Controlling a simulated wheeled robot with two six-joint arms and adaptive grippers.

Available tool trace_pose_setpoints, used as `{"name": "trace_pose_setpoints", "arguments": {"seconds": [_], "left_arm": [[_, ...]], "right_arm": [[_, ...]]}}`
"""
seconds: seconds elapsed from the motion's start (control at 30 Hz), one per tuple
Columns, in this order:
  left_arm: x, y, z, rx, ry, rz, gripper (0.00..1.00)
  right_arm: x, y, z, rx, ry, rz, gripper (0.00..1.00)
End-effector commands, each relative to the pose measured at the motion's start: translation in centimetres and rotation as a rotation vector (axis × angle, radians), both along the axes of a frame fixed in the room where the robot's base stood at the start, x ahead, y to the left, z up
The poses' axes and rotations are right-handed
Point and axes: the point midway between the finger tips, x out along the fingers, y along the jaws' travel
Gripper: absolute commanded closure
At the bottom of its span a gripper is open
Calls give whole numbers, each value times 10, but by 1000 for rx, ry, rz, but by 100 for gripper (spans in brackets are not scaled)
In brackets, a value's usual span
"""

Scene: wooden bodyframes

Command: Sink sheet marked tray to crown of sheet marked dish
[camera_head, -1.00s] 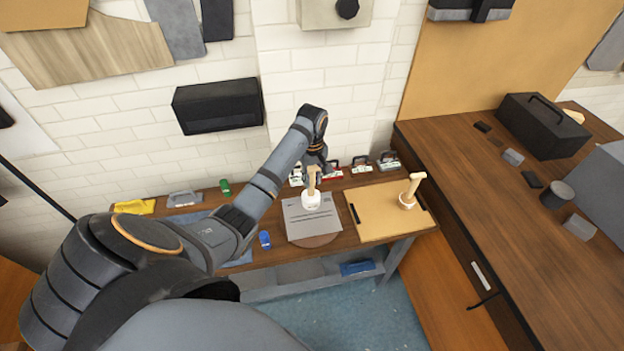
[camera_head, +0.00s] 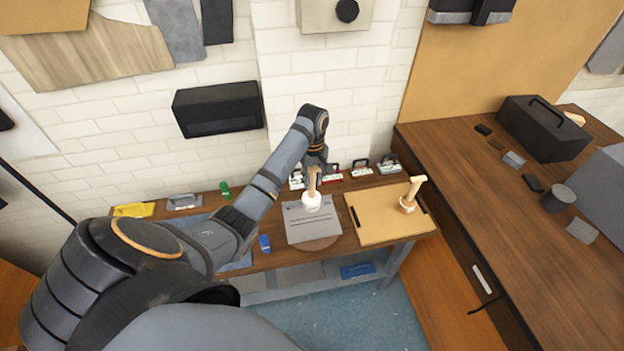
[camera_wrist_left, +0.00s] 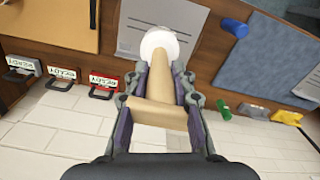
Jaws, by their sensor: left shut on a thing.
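A wooden-handled tool with a white round base is in my left gripper (camera_head: 315,168); the white base (camera_head: 312,201) is over the grey sheet (camera_head: 313,228). In the left wrist view my left gripper (camera_wrist_left: 161,92) is shut on the tool's wooden handle (camera_wrist_left: 160,117), and the base (camera_wrist_left: 159,44) is against or just above the sheet (camera_wrist_left: 140,22); I cannot tell which. The sheet carries dark printed lines, too small to read. It lies on a round brown disc (camera_head: 318,243). No mark reading tray or dish can be made out. My right gripper is not in view.
A tan board (camera_head: 375,220) with a second wooden-handled piece (camera_head: 410,200) lies to the right. Several small signed cases (camera_head: 361,168) stand along the wall. A blue item (camera_head: 264,243) and a grey mat (camera_wrist_left: 262,55) lie left. A large wooden bench (camera_head: 470,190) is far right.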

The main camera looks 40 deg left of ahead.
Motion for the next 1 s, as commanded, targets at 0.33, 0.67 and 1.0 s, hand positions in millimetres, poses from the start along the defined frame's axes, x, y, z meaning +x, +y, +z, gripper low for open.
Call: {"name": "trace_pose_setpoints", "arguments": {"seconds": [0.33,0.67,1.0], "left_arm": [[-1,0,-20,-1,5,0,100],[0,0,-62,0,-1,0,100],[0,0,-4,1,-2,0,100]], "right_arm": [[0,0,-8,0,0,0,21],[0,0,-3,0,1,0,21],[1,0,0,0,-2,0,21]]}}
